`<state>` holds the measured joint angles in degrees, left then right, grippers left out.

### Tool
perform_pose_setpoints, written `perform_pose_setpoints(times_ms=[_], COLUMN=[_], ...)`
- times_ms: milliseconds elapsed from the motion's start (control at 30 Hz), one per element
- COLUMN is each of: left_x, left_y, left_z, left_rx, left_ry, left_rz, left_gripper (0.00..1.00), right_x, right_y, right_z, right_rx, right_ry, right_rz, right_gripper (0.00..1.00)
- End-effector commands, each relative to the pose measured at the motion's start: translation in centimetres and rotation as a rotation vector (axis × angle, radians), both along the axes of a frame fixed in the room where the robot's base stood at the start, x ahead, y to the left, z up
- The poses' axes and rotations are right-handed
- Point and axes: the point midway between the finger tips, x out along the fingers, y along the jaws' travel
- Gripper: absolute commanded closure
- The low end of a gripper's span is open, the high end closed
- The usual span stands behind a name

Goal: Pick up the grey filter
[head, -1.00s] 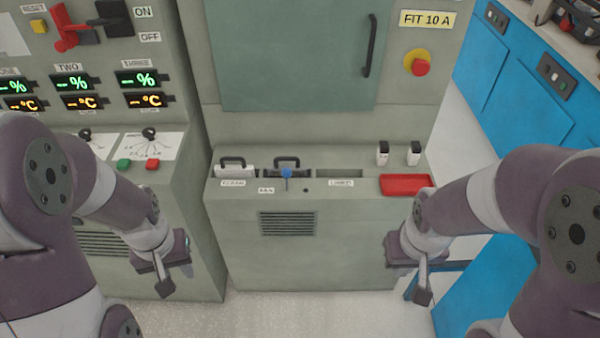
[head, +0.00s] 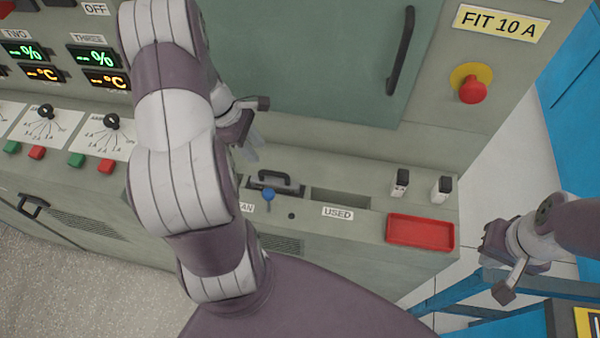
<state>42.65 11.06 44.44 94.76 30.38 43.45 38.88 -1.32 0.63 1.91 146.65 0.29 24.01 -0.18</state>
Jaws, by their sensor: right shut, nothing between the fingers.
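The grey filter (head: 264,187) has a black handle on top. My right gripper (head: 487,252) is shut and empty, off to the right of the console, beyond the red tray (head: 420,246).
The slot marked used (head: 341,198) is empty, right of the filter. Two small black-and-white switches (head: 400,183) stand up behind the red tray. A green cabinet door with a black handle (head: 401,50) rises behind the ledge. A red emergency button (head: 472,89) is right of it.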

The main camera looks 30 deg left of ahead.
Motion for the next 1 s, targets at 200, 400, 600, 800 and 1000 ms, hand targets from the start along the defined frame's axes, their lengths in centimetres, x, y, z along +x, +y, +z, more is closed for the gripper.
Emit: perform_pose_setpoints(times_ms=[200, 400, 600, 800, 1000], left_x=[0.2, 0.6, 0.7, 1.0, 1.0], left_y=[-1.7, -2.8, -3.9, -4.6, -4.6], left_z=[-3.9, -6.8, -10.0, -11.8, -11.8], left_rx=[-0.012, -0.008, -0.008, -0.007, -0.007], left_ry=[0.018, 0.015, 0.017, 0.015, 0.015], left_rz=[0.024, 0.021, 0.02, 0.02, 0.02], left_gripper=[0.64, 0.64, 0.64, 0.64, 0.74], right_x=[0.0, 0.0, 0.0, 0.0, 0.0], right_y=[0.0, 0.0, 0.0, 0.0, 0.0], right_z=[-0.5, -0.7, -0.9, -1.1, -1.0], right_rx=[0.0, 0.0, 0.0, 0.0, 0.0], right_ry=[0.001, 0.001, 0.0, 0.001, 0.001], right_rz=[0.0, 0.0, 0.0, 0.0, 0.0], right_gripper=[1.0, 1.0, 1.0, 1.0, 1.0])
